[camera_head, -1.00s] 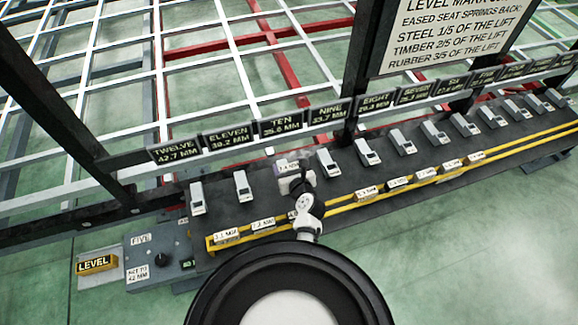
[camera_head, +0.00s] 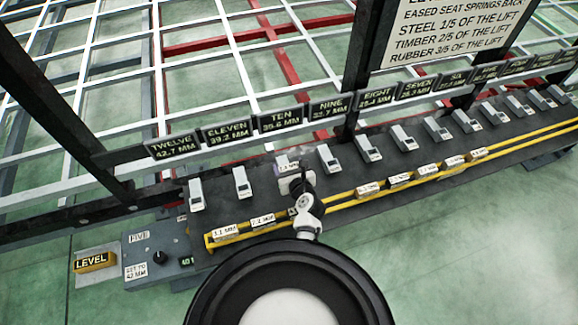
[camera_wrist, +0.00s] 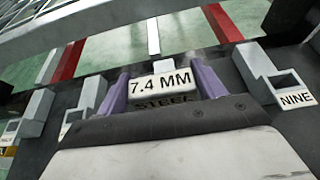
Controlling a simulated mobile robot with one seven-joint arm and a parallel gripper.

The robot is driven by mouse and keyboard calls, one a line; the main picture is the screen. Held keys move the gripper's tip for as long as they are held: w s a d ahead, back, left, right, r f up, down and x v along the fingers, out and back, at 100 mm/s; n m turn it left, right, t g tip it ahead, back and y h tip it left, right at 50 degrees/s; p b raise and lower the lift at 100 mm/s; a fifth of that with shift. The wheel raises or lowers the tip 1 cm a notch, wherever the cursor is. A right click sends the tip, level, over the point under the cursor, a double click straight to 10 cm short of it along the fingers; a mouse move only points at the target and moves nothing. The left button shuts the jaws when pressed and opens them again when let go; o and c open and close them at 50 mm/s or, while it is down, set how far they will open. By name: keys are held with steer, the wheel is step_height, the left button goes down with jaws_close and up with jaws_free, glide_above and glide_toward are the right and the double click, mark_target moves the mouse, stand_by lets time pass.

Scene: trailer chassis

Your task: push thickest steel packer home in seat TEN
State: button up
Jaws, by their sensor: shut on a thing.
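My gripper (camera_wrist: 160,88) has purple fingers shut on a pale packer (camera_wrist: 160,82) marked 7.4 MM, with STEEL printed below it. In the head view, my gripper (camera_head: 296,182) and the packer (camera_head: 287,168) are in the row of seats under the TEN sign (camera_head: 280,119), between seat ELEVEN (camera_head: 242,182) and seat NINE (camera_head: 328,158). Seat NINE (camera_wrist: 262,72) also shows in the wrist view, right of the packer. Seat TEN itself is mostly hidden by the packer and gripper, so how deep the packer sits cannot be told.
More grey seats run along the dark bench, with seat TWELVE (camera_head: 197,194) at the left. A yellow rail (camera_head: 340,199) in front holds several labelled packers (camera_head: 400,179). A control box (camera_head: 158,257) and yellow LEVEL block (camera_head: 95,261) stand left. A rules board (camera_head: 445,38) stands behind.

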mark_target(289, 167)
steer(key=shift+f+b, duration=0.55)
steer(key=shift+f, duration=0.25)
steer(key=o, duration=1.2)
steer(key=shift+o, duration=0.3)
step_height(289, 167, up, 20)
steer(key=p, duration=0.2)
steer(key=shift+p, duration=0.4)
